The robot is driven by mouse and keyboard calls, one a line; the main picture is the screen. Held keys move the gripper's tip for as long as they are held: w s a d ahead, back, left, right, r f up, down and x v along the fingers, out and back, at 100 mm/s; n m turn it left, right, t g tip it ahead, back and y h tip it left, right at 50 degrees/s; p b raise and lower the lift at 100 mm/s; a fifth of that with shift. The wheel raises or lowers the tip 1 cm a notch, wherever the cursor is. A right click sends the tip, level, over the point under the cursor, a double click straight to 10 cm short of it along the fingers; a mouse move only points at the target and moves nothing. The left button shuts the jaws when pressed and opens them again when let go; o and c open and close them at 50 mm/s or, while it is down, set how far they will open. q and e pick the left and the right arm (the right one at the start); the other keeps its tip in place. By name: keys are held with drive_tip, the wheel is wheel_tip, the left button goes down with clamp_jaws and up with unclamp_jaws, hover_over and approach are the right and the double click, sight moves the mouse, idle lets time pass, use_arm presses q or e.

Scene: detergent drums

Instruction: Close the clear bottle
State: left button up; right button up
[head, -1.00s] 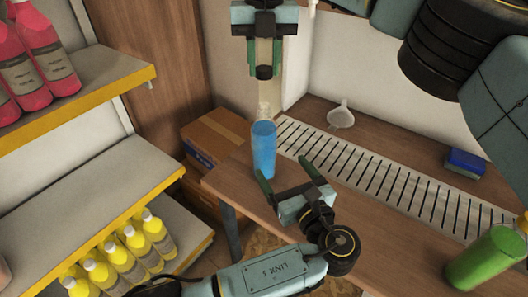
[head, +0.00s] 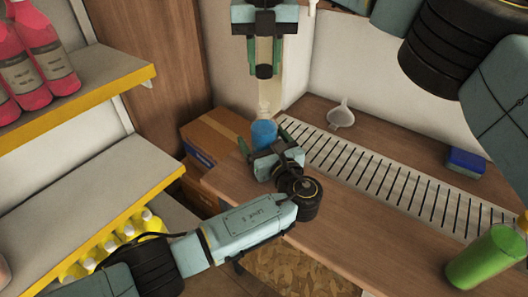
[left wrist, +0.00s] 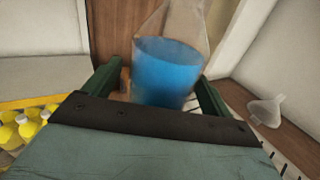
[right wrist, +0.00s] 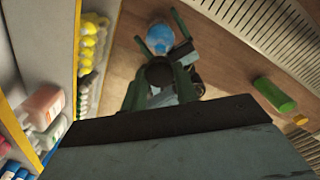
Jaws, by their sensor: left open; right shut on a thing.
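The clear bottle (head: 264,132), filled with blue liquid, stands upright near the far left corner of the table; its clear upper part narrows to a neck. It also shows in the left wrist view (left wrist: 168,72). My left gripper (head: 261,148) is open, with its fingers on either side of the bottle; whether they touch it I cannot tell. My right gripper (head: 264,62) hangs above the bottle, pointing down, shut on a dark cap (head: 264,72). The cap also shows between its fingers in the right wrist view (right wrist: 158,74), apart from the bottle.
A white funnel (head: 340,116) stands behind a slotted grate (head: 390,185) on the table (head: 350,235). A blue block (head: 466,161) and a green cylinder (head: 486,257) are to the right. Cardboard boxes (head: 212,137) and shelves with pink and yellow bottles are at the left.

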use_arm(q)
drive_tip(key=c, duration=1.5)
use_arm(e)
hover_over(264, 117)
drive_tip(key=w, duration=0.1)
drive_tip(key=shift+w+f, duration=0.1)
drive_tip(key=shift+f, duration=2.4)
drive_tip(key=shift+f, duration=0.1)
drive_tip(key=shift+f, duration=0.8)
drive_tip(key=shift+f, duration=0.55)
